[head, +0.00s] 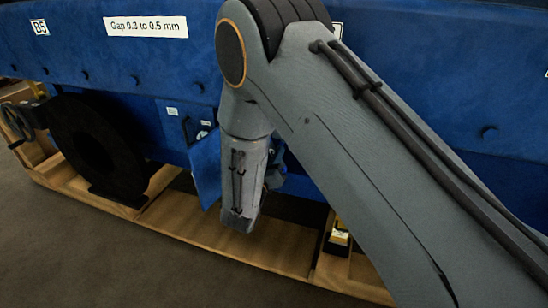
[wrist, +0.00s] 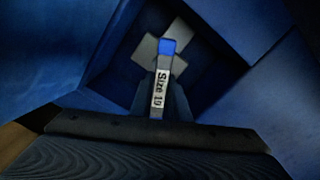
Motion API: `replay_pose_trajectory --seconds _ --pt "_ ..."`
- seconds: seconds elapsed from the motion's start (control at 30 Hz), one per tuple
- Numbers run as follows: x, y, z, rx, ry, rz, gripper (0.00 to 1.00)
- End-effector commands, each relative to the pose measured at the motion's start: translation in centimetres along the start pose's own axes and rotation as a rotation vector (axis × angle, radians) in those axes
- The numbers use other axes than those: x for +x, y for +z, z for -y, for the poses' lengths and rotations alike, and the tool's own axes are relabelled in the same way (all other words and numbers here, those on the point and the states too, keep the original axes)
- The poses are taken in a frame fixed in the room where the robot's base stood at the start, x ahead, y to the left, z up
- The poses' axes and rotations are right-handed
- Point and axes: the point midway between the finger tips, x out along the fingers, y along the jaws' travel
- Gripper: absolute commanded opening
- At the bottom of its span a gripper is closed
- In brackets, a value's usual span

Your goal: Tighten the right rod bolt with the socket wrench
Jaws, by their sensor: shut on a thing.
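The socket wrench (wrist: 159,82) shows in the wrist view as a narrow grey bar with a white "Size 19" label and a blue end. My gripper (wrist: 160,108) is shut on it, with dark fingers on either side. Beyond the wrench, inside a dark blue opening, is a pale grey angular part (wrist: 150,55). I cannot tell whether the wrench touches it. The right rod bolt cannot be made out in either view. In the head view my arm hides my gripper and the wrench.
The blue engine side (head: 120,60) carries a "Gap 0.3 to 0.5 mm" label (head: 146,27). A blue panel (head: 204,168) stands beside my wrist. A dark round wheel (head: 95,145) is at left.

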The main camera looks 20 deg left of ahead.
Motion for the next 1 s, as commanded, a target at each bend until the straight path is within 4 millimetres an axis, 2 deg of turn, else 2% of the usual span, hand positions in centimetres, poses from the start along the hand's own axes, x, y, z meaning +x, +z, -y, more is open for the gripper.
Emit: replay_pose_trajectory --seconds 0.47,0.8,0.83,0.9,1.0 --pt "0.11 -0.1 -0.12 0.591 0.001 0.004 0.0" --pt "0.03 0.07 0.01 0.513 0.0 0.002 0.0" --pt "0.03 0.07 0.01 0.513 0.0 0.002 0.1" --pt "0.03 0.05 0.01 0.513 0.0 0.002 0.0" --pt "0.04 0.04 0.01 0.512 0.0 0.002 0.0"
